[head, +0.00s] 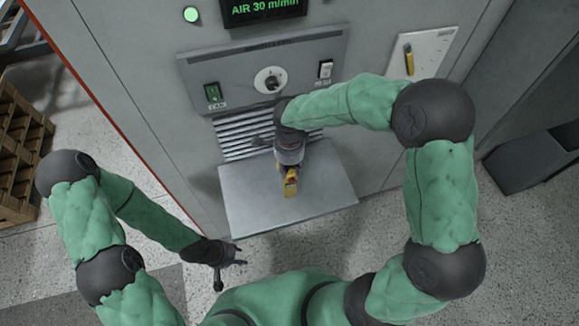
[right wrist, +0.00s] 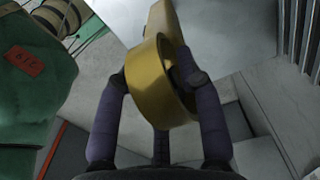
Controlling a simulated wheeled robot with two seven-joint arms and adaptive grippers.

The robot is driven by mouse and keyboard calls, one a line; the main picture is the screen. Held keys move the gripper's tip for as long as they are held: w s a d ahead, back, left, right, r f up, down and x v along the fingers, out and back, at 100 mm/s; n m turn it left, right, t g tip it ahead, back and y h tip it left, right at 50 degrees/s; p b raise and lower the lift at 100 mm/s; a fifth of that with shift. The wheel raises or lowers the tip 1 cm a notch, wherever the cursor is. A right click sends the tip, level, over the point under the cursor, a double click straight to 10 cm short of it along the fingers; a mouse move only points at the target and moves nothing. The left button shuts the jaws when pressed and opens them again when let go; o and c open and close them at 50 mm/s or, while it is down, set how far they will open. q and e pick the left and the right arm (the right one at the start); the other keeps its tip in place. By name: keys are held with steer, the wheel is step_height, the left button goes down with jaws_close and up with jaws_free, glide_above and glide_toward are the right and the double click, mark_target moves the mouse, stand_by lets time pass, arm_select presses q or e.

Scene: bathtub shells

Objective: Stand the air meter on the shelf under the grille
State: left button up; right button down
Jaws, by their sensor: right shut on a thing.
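The air meter is yellow, with a ring-shaped head (right wrist: 150,85) and a handle running away from it. My right gripper (head: 290,165) is shut on it; in the right wrist view the fingers (right wrist: 163,85) press on both sides of the ring. In the head view the meter's yellow end (head: 290,187) shows below the gripper, over the middle of the grey shelf (head: 330,190). I cannot tell whether it touches the shelf. The slatted grille (head: 235,138) is just behind, partly hidden by my right arm. My left gripper (head: 232,268) is open and empty, in front of the shelf's left corner.
Above the grille is a control panel (head: 222,69) with a knob (head: 268,80) and two switches. A green-lettered display (head: 262,10) is at the top. A white board with a yellow item (head: 409,60) hangs right. The shelf looks otherwise bare.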

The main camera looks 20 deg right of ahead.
steer(key=c, duration=0.8)
jaws_free()
steer(key=shift+f, duration=0.1)
steer(key=shift+r, duration=0.2)
step_height(320, 180, up, 12)
steer(key=shift+f+p, duration=0.1)
steer(key=shift+p, duration=0.8)
